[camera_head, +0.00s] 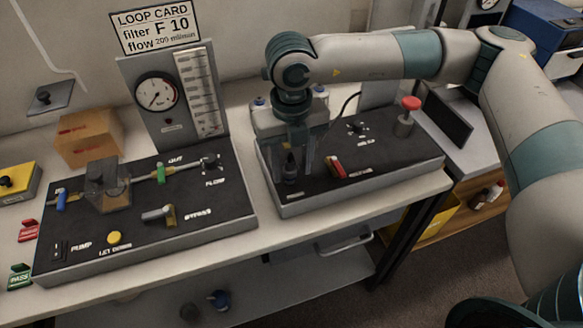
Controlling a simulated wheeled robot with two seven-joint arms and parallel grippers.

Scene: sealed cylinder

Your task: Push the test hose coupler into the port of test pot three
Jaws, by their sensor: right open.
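My right gripper (292,168) reaches down over the left part of the right-hand dark panel (385,160), fingers pointing down and open. A small dark upright piece (290,167) shows between the fingers; I cannot tell whether it is the test hose coupler. A thin black hose (346,106) curves up behind the gripper. A pale block (262,121) with blue-topped parts (259,101) stands behind the gripper, partly hidden by it. I cannot make out which is test pot three, or its port. My left gripper is not in view.
A red-topped post (411,103) and a small red lever (336,167) stand on the right panel. The left panel (205,225) carries valves, a clear box (107,185) and a gauge board (158,92). A cardboard box (89,138) stands behind. A bench strip between panels is clear.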

